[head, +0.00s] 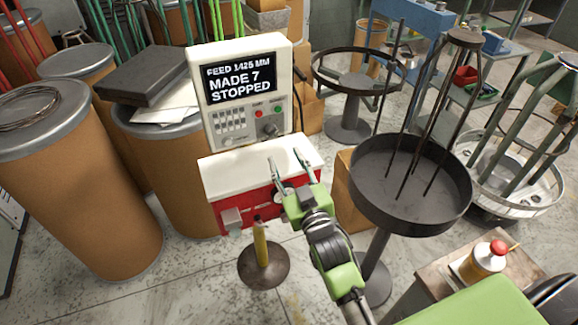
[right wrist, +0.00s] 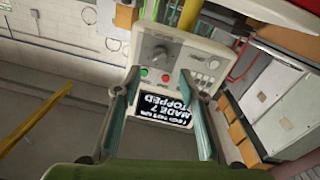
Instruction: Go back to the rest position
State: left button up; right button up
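My right gripper (head: 290,170) is in front of the spring coiler's control panel (head: 232,128), over the white top of its red base (head: 250,205). Its two fingers are spread apart with nothing between them. In the right wrist view the open fingers (right wrist: 160,105) frame the panel (right wrist: 180,60), which appears upside down. The screen (head: 241,84) reads "FEED 1425 MM MADE 7 STOPPED". Whether the fingers touch the machine I cannot tell. My left gripper is not in view.
A dark round pan (head: 410,190) on a stand is right of my arm. Brown drums (head: 75,190) stand at the left.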

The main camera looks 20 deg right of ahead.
jog(key=shift+s, duration=0.85)
